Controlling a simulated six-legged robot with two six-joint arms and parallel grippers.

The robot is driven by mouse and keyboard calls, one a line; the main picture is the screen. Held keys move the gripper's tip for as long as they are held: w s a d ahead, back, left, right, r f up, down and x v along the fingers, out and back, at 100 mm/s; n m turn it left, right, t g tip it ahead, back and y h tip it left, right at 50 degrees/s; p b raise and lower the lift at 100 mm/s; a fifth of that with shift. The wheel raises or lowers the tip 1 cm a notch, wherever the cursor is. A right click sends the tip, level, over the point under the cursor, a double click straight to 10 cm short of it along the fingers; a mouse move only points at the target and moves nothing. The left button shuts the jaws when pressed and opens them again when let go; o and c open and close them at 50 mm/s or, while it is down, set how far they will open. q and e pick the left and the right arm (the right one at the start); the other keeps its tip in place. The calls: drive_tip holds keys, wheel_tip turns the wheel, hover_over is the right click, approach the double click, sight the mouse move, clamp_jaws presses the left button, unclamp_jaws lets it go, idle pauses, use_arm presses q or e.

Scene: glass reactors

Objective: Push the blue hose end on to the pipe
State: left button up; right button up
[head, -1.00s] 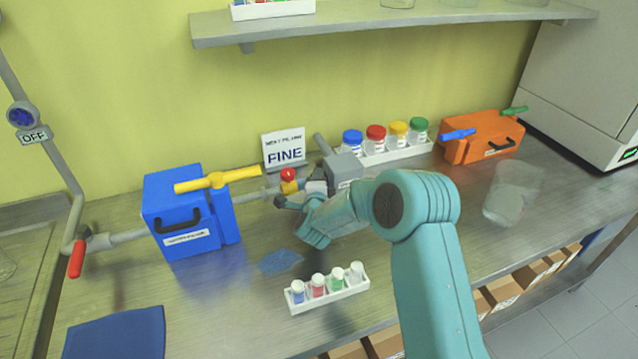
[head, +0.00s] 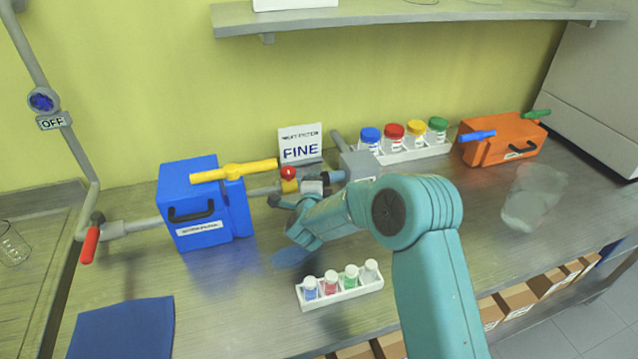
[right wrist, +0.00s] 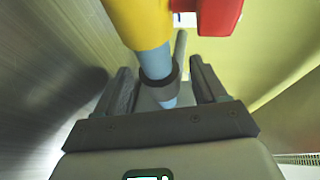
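The yellow pipe end (head: 290,187) with a red valve handle (head: 288,172) sits right of the blue box. In the right wrist view the yellow pipe (right wrist: 140,18) and red handle (right wrist: 217,15) are close at the top. The blue hose end (right wrist: 155,62), with a dark grey collar (right wrist: 163,82), lies in line with the yellow pipe; whether it is fully seated I cannot tell. Blue also shows in the head view (head: 333,177). My right gripper (right wrist: 160,78) has a finger on each side of the hose, with visible gaps. My left gripper is out of view.
A blue box (head: 190,215) with a yellow handle stands left. A grey block (head: 357,165), a FINE sign (head: 300,145) and a rack of large jars (head: 420,152) stand behind. A small vial rack (head: 345,295) is in front. An orange box (head: 500,142) stands at right.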

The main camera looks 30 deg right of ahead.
drive_tip(key=shift+s+d, duration=0.1)
drive_tip(key=shift+d, duration=0.1)
drive_tip(key=shift+s+a+r, duration=0.1)
drive_tip(key=shift+s, duration=0.1)
drive_tip(key=b+v, duration=0.3)
drive_tip(key=v, duration=1.3)
drive_tip(key=shift+w+a, duration=0.1)
drive_tip(key=shift+w, duration=0.05)
